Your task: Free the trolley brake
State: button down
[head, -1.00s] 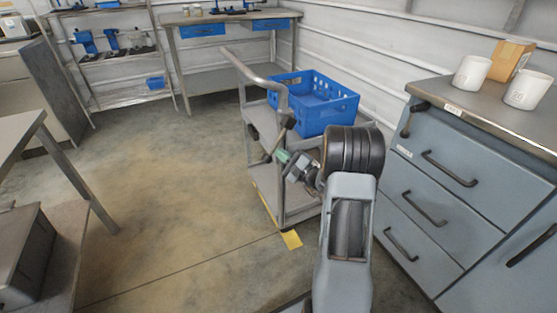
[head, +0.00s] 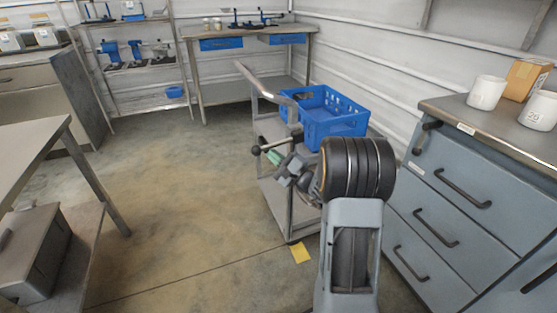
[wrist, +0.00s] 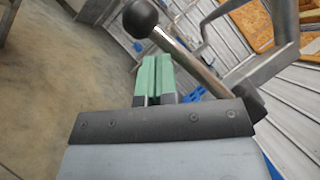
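The grey trolley (head: 270,187) stands ahead of me with a blue crate (head: 335,137) on its top. The brake lever (head: 275,142) is a steel rod with a black ball knob. It runs from a black hub (head: 295,128) on the trolley's near post out to the left, tilted slightly down. My gripper (head: 273,157), with green fingers, is just below the rod. In the wrist view the green fingers (wrist: 156,70) are together with nothing between them. The lever (wrist: 190,55) passes close beyond their tips, seemingly against them; contact is hard to confirm.
A drawer cabinet (head: 440,210) with white cups on top stands close on the right. A yellow floor mark (head: 300,253) lies by the trolley's foot. A table (head: 35,160) stands at the left. The floor between is clear.

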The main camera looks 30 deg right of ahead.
jog(key=shift+a+r, duration=0.2)
jog(key=shift+r, duration=0.5)
jog(key=s+f+b, duration=0.2)
jog(key=s+f, duration=0.7)
jog(key=shift+a+f, duration=0.3)
jog(key=shift+f, duration=0.05)
dwell(0.6)
